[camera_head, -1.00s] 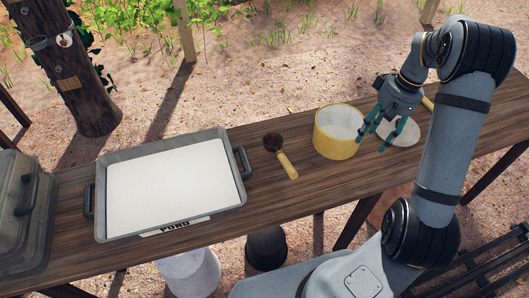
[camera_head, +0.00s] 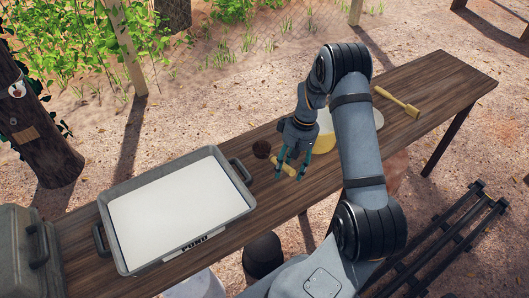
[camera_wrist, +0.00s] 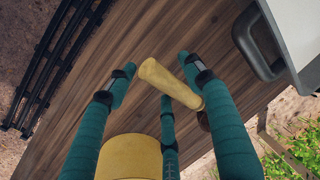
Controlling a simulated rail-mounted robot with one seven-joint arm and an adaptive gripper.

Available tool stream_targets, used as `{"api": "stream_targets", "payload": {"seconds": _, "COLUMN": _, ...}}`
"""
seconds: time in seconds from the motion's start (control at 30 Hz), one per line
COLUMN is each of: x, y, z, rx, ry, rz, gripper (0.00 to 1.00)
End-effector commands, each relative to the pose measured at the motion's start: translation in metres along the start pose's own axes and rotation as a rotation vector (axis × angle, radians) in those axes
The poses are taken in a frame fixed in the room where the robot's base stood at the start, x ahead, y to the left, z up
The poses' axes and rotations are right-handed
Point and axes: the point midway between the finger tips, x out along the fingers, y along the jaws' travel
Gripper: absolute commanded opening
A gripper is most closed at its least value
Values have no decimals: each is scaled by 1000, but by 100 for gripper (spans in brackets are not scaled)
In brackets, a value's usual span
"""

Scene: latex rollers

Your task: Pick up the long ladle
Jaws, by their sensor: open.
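A short ladle with a dark round bowl (camera_head: 262,149) and a pale yellow handle (camera_head: 288,169) lies on the wooden table, right of the tray. A longer pale yellow tool (camera_head: 396,101) with a block-like end lies farther right on the table; I cannot tell whether it is a ladle. My gripper (camera_head: 290,177) is open, pointing down over the short ladle's handle. In the wrist view the handle (camera_wrist: 163,79) shows between the spread teal fingers, with no clear grip on it. The dark bowl there is mostly hidden behind the right finger.
A grey tray (camera_head: 107,240) with white content stands left on the table. A yellow pot (camera_head: 325,143) is just right of my gripper, partly hidden by my arm; it shows in the wrist view (camera_wrist: 130,158). A pale round thing (camera_head: 378,117) lies behind my arm.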

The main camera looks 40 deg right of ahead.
Motion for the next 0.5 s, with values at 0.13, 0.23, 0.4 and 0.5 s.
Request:
{"api": "stream_targets", "payload": {"seconds": 0.13, "x": 1, "y": 0, "z": 0, "rx": 1, "ry": 1, "rz": 0, "gripper": 52}}
{"api": "stream_targets", "payload": {"seconds": 0.23, "x": 1, "y": 0, "z": 0, "rx": 1, "ry": 1, "rz": 0, "gripper": 49}}
{"api": "stream_targets", "payload": {"seconds": 0.4, "x": 1, "y": 0, "z": 0, "rx": 1, "ry": 1, "rz": 0, "gripper": 39}}
{"api": "stream_targets", "payload": {"seconds": 0.5, "x": 0, "y": 0, "z": 0, "rx": 1, "ry": 0, "rz": 0, "gripper": 34}}
